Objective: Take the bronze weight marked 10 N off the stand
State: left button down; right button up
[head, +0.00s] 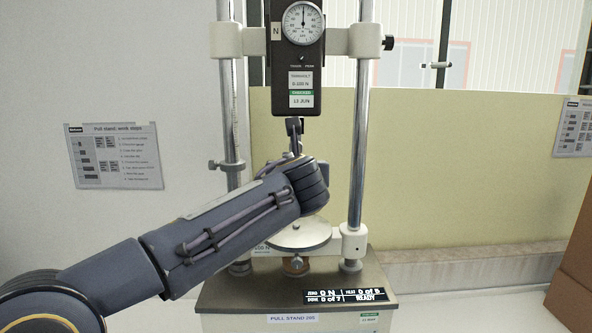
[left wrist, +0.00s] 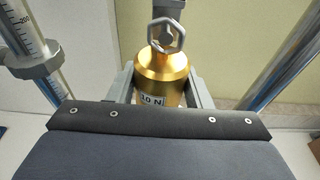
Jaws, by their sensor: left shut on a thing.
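The bronze weight (left wrist: 162,66) is a gold cylinder with a tapered shoulder and a label reading 10 N. It hangs upright in the left wrist view, with a grey six-sided ring (left wrist: 152,37) on top. The gauge's grey hook (left wrist: 167,5) comes down at the ring; I cannot tell if it still bears on it. My left gripper (left wrist: 163,88) is shut on the weight, one finger on each side. In the head view my left wrist hides the weight, and the hook (head: 294,128) shows just above. My right gripper is out of view.
The pull stand (head: 225,290) has two steel columns (head: 360,120) either side of the weight. The black gauge (head: 301,75) with its dial is above. A round plate (head: 300,236) lies below my wrist. A brown box (head: 575,280) stands at the right.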

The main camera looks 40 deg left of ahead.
pick_arm(q)
jog(key=shift+v, duration=1.75)
dwell(1.2)
jog(key=shift+f+v, duration=0.2)
jog(key=shift+v, duration=0.75)
jog(key=shift+f+v, duration=0.25)
jog(key=shift+v, duration=0.65)
jog(key=shift+f+v, duration=0.2)
jog(key=shift+v, duration=0.75)
jog(key=shift+d+f, duration=0.1)
jog(key=shift+d, duration=0.05)
